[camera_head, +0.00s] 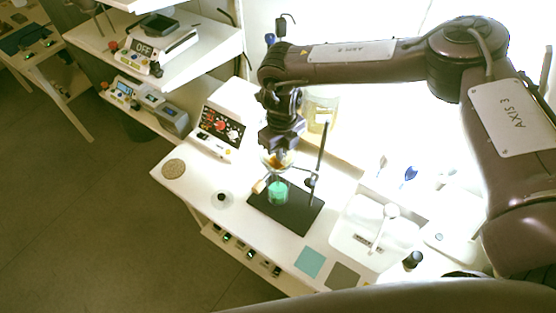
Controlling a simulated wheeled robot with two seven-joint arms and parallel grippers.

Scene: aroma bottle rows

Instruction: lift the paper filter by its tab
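My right gripper (279,146) points down just above a clear funnel (266,160) over the white bench. Something orange-brown shows in the funnel directly under the fingers. The paper filter and its tab cannot be made out clearly, as the gripper covers the top of the funnel. I cannot tell whether the fingers are apart or closed on anything. Below the funnel a glass vessel with green liquid (277,193) stands on the black base (300,217) of a rod stand (322,150). My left gripper is not in view.
A white box with a colourful panel (222,128) stands left of the funnel, and a large jar (322,112) behind it. A sink (352,238) is at the right. A cork mat (174,169) and a teal square (309,262) lie on the bench.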

